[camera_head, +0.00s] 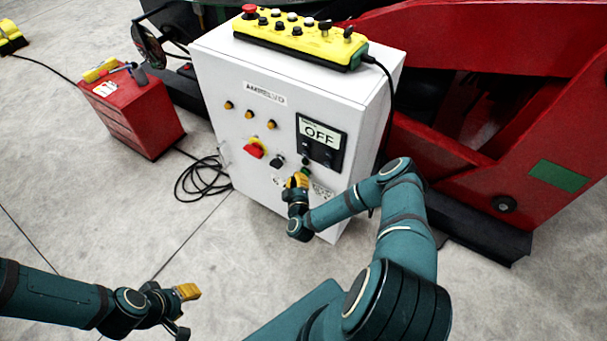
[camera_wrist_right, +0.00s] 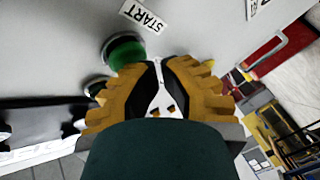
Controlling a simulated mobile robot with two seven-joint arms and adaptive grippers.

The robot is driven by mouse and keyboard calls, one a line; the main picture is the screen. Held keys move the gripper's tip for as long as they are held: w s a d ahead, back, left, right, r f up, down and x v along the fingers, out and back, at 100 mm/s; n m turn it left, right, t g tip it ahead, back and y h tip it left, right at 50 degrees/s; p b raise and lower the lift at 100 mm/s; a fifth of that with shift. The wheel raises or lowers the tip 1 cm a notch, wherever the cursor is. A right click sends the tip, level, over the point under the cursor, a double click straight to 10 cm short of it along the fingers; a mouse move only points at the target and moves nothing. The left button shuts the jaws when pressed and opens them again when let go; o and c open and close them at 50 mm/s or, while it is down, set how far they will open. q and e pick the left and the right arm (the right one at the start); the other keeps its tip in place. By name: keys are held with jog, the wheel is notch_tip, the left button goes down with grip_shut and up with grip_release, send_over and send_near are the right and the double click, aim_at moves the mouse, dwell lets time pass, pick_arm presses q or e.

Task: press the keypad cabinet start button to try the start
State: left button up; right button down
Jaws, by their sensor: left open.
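The white keypad cabinet (camera_head: 225,92) stands upright in the middle of the head view, and its display (camera_head: 320,132) reads OFF. The green start button (camera_wrist_right: 124,51) is on the cabinet front in the right wrist view, beside a START label (camera_wrist_right: 142,17). My right gripper (camera_wrist_right: 161,62) has its yellow fingers brought together, with nothing seen between the tips. Its tips appear close to the green button; I cannot tell whether they touch it. In the head view my right gripper (camera_head: 297,181) partly covers the button area. My left gripper (camera_head: 186,312) is open and empty over the floor.
A yellow pendant (camera_head: 300,38) with a red mushroom button lies on the cabinet top. A red-yellow switch (camera_head: 254,149) and a black knob (camera_head: 277,160) are nearby. A red toolbox (camera_head: 135,115) and coiled cable (camera_head: 200,180) are left. A large red machine (camera_head: 520,130) stands right.

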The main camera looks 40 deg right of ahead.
jog(key=shift+d, duration=0.15)
dwell(0.3)
jog(key=shift+s+a+p, duration=0.3)
jog(key=shift+a+p, duration=0.15)
jog(key=shift+a, duration=0.35)
jog(key=shift+s+a+p, duration=0.3)
jog(key=shift+a+p, duration=0.05)
jog(key=shift+a, duration=0.4)
jog(key=shift+s+a+p, duration=0.3)
jog(key=shift+s+a, duration=0.05)
jog(key=shift+a, duration=0.45)
jog(key=shift+s+a+p, duration=0.3)
jog(key=shift+a+p, duration=0.05)
jog(key=shift+a, duration=0.4)
